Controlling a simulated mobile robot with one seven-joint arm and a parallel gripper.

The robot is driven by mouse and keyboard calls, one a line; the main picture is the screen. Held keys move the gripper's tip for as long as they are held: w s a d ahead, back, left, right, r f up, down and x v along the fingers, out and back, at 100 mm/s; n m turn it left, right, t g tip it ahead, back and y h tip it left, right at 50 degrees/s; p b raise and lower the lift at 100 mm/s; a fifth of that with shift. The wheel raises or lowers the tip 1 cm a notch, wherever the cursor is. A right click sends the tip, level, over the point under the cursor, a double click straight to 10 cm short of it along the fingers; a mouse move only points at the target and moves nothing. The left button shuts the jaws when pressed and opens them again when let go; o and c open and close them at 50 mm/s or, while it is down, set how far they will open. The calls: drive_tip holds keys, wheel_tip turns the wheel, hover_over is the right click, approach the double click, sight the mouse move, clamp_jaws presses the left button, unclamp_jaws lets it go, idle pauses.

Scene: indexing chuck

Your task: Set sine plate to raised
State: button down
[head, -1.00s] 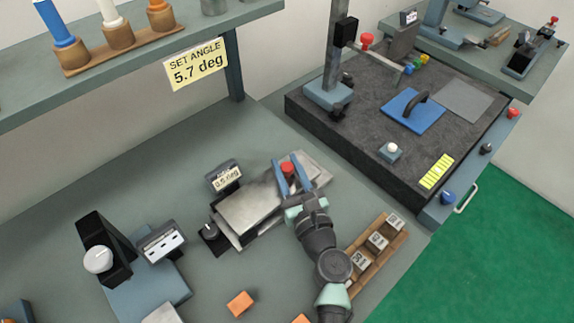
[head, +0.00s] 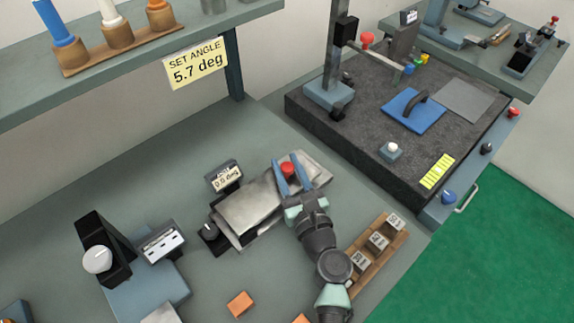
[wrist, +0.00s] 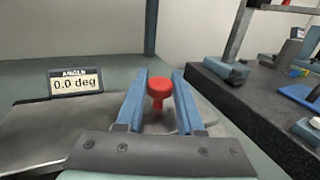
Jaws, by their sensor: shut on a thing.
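The sine plate (head: 252,203), a grey metal plate on a base, lies on the bench in the head view. It also shows at the left of the wrist view (wrist: 45,125). A red knob (head: 288,168) stands at its far right end. My gripper (head: 287,160) has its blue fingers on either side of this knob and is shut on it; the wrist view shows the red knob (wrist: 160,88) between the fingers. The angle display (wrist: 76,83) behind the plate reads 0.0 deg. The plate looks flat. The fingers hide part of the knob's stem.
A sign (head: 196,66) on the shelf reads SET ANGLE 5.7 deg. A black knob (head: 213,236) sits at the plate's near left end. A wooden rack of blocks (head: 362,272) lies right of my arm. A dark granite slab (head: 330,125) stands at the right.

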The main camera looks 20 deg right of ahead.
drive_tip(key=shift+a+r, duration=0.1)
drive_tip(key=shift+r, duration=0.2)
drive_tip(key=shift+s+a+r+n+t+b, duration=0.1)
drive_tip(key=shift+a+r+n+t+b, duration=0.15)
drive_tip(key=shift+r+n+b, duration=0.2)
drive_tip(key=shift+a+r+n+t+b, duration=0.15)
drive_tip(key=shift+a+r+n+b, duration=0.05)
drive_tip(key=shift+r+n+b, duration=0.25)
drive_tip(key=s+a+r+n+t+y+b, duration=0.2)
drive_tip(key=s+a+r+n+y+b, duration=0.1)
drive_tip(key=a+r+n+b, duration=0.4)
drive_tip(key=shift+s+a+r+n+t+y+b, duration=0.4)
drive_tip(key=shift+a+n+y+b, duration=0.3)
drive_tip(key=shift+a+n+b, duration=1.35)
drive_tip(key=shift+d+n+p, duration=0.45)
drive_tip(key=shift+d, duration=0.05)
drive_tip(key=c, duration=0.5)
unclamp_jaws()
drive_tip(key=shift+f, duration=0.1)
drive_tip(key=shift+d, duration=0.1)
